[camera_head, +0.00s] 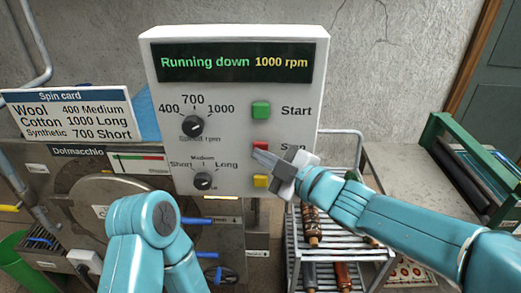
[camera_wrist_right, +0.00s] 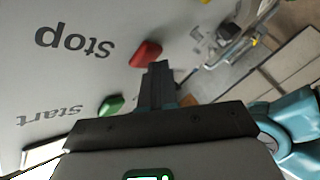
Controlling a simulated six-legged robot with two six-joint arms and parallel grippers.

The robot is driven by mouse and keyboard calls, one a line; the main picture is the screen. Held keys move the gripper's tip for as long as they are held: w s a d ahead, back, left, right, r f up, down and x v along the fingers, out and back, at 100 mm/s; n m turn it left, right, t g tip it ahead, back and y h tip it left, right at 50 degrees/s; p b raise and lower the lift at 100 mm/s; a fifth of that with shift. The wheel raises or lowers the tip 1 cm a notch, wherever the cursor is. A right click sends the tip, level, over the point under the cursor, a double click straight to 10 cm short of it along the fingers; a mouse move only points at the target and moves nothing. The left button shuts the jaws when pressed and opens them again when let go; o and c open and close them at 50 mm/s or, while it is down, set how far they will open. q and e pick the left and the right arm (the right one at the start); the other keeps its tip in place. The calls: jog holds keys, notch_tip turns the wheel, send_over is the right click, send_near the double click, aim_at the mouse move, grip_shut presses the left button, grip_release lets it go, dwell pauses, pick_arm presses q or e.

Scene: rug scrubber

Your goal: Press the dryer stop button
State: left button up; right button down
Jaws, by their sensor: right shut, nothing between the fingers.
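The white control box (camera_head: 235,100) stands upright in front of me, and its display (camera_head: 235,62) reads "Running down 1000 rpm". The red stop button (camera_head: 260,144) is on its right side, below the green start button (camera_head: 261,110) and above a yellow button (camera_head: 260,181). My right gripper (camera_head: 258,154) is shut and empty, its tips at the lower edge of the red button. In the right wrist view the shut fingers (camera_wrist_right: 157,68) overlap the edge of the red button (camera_wrist_right: 145,53). I cannot tell whether they touch it. My left gripper is out of view.
Two dials (camera_head: 192,126) sit on the box's left half. A spin card (camera_head: 68,113) stands at the left, beside the dryer's round lid (camera_head: 105,200). A green crate (camera_head: 465,160) stands on the right table.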

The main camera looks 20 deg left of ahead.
jog(key=shift+s+d+b, duration=0.25)
jog(key=shift+s+b, duration=0.35)
jog(key=shift+s, duration=0.2)
jog(key=shift+f, duration=0.1)
jog(key=shift+s+d+b, duration=0.25)
jog(key=shift+s+b, duration=0.25)
jog(key=shift+s, duration=0.3)
jog(key=shift+s+d+b, duration=0.2)
jog(key=shift+s+b, duration=0.25)
jog(key=shift+s, duration=0.35)
jog(key=shift+s+d+b, duration=0.25)
jog(key=shift+s+b, duration=0.25)
jog(key=shift+s, duration=0.3)
